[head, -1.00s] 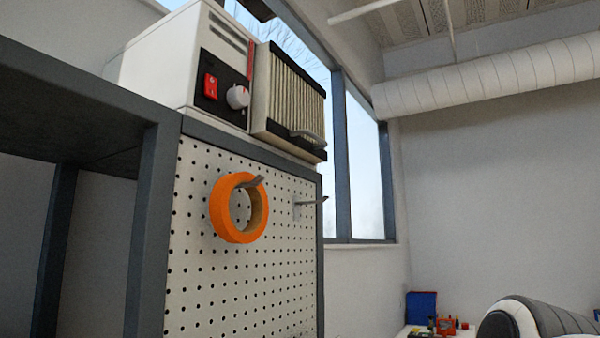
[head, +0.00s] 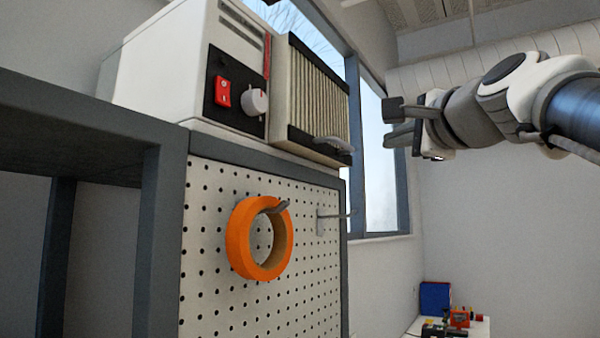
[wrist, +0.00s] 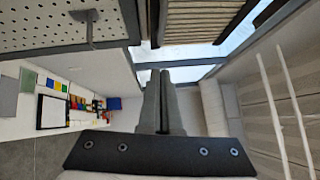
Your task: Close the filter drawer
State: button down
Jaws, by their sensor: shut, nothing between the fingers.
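The filter drawer (head: 318,95) is a pleated cream panel with black top and bottom edges and a grey handle (head: 333,145). It stands out from the front of the white machine (head: 165,70) on top of the grey-framed cabinet. Part of its pleated face also shows at the top of the wrist view (wrist: 200,22). My gripper (head: 388,122) is shut and empty, in the air to the right of the drawer, apart from it. In the wrist view its closed fingers (wrist: 160,82) point up the picture, below the drawer.
An orange tape roll (head: 238,240) hangs on a hook of the pegboard (head: 215,300) below the machine. A bare metal hook (head: 335,215) sticks out to its right. The machine has a red switch (head: 222,92) and a white knob (head: 255,102). A window is behind.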

aim_at(349, 146)
jog(key=shift+w+a+r+p, duration=0.2)
jog(key=shift+w+a+p, duration=0.45)
jog(key=shift+w, duration=0.55)
jog(key=shift+w+a+r+p, duration=0.35)
jog(key=shift+w+a, duration=0.35)
jog(key=shift+w, duration=0.5)
jog(key=shift+w+a+r+p, duration=0.1)
jog(key=shift+w+a+p, duration=0.55)
jog(key=shift+w, duration=0.55)
jog(key=shift+a, duration=0.15)
